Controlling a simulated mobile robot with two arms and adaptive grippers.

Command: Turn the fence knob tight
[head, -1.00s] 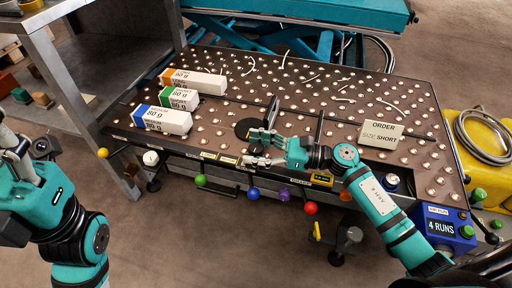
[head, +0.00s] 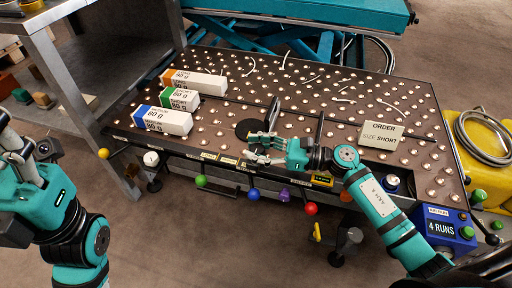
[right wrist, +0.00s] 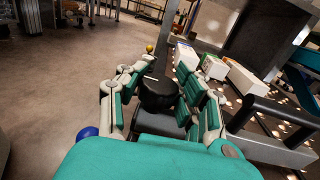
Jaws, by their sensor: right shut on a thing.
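The fence knob (right wrist: 158,93) is a black round knob, seen between my right fingers in the right wrist view. My right gripper (head: 258,148) is at the table's front edge in the head view, with its fingers shut on the knob from both sides. In the head view the fingers largely hide the knob. A black round disc (head: 247,129) and a dark upright fence plate (head: 273,108) stand just behind the gripper. My left gripper (head: 20,160) is at the far left, away from the table; its finger opening is unclear.
Orange, green and blue-ended reams (head: 163,121) lie on the ball-studded table (head: 330,90) at left. Coloured balls, including a blue one (head: 253,194), line the front edge. A counter box (head: 441,228) sits at the right corner.

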